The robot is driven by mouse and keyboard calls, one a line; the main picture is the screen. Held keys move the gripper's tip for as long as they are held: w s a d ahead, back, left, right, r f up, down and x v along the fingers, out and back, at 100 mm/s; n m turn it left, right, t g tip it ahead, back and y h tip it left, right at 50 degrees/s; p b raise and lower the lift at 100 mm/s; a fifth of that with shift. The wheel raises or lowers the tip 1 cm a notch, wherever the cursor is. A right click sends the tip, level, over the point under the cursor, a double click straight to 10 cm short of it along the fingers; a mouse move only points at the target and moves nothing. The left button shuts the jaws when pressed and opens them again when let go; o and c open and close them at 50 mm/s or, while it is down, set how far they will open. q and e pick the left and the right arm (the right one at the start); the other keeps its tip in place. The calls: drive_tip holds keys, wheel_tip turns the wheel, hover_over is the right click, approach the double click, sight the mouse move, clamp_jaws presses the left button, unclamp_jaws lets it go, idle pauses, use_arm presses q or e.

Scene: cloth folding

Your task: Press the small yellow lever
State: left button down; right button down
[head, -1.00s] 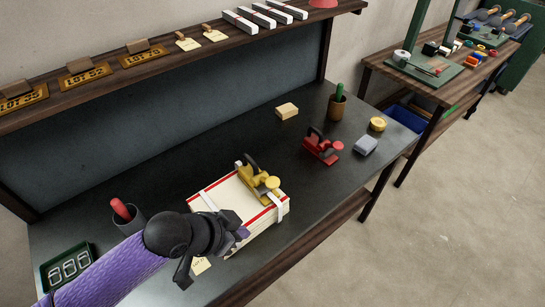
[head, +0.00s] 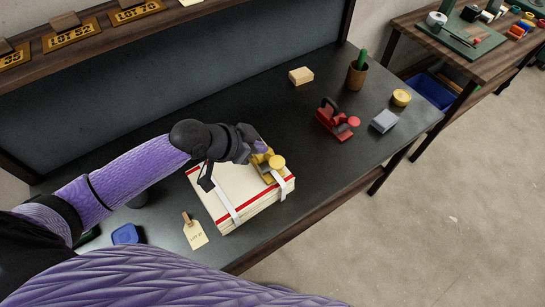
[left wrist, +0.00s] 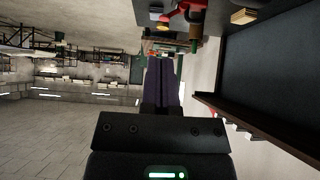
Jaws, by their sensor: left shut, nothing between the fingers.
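A yellow lever device (head: 268,163) with a round yellow knob sits on top of a strapped stack of cream and red papers (head: 236,188) on the dark bench. My left gripper (head: 259,147) is shut and empty, at the upper side of the yellow device, and hides part of it. I cannot tell whether it touches the device. In the left wrist view the purple fingers (left wrist: 161,80) are together, and the yellow device does not show there. My right gripper is not in view.
A red lever device (head: 335,120), a grey block (head: 384,121), a yellow round tin (head: 401,97), a brown cup (head: 357,75) and a tan block (head: 301,75) stand farther right. A tag (head: 195,234) and a blue item (head: 126,234) lie near the front. Bench is clear between the tan block and the stack.

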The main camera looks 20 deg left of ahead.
use_arm(q)
drive_tip(key=b, duration=0.1)
hover_over(281, 159)
drive_tip(key=s+a, duration=0.1)
drive_tip(key=s, duration=0.1)
drive_tip(key=f, duration=0.4)
drive_tip(key=shift+w+a+f, duration=0.15)
drive_tip(key=shift+a+f, duration=0.05)
wheel_tip(281, 159, down, 2)
drive_tip(key=shift+a+f+b, duration=0.1)
drive_tip(key=shift+f+b, duration=0.1)
drive_tip(key=shift+b, duration=0.2)
drive_tip(key=shift+f, duration=0.45)
drive_tip(key=shift+f, duration=0.1)
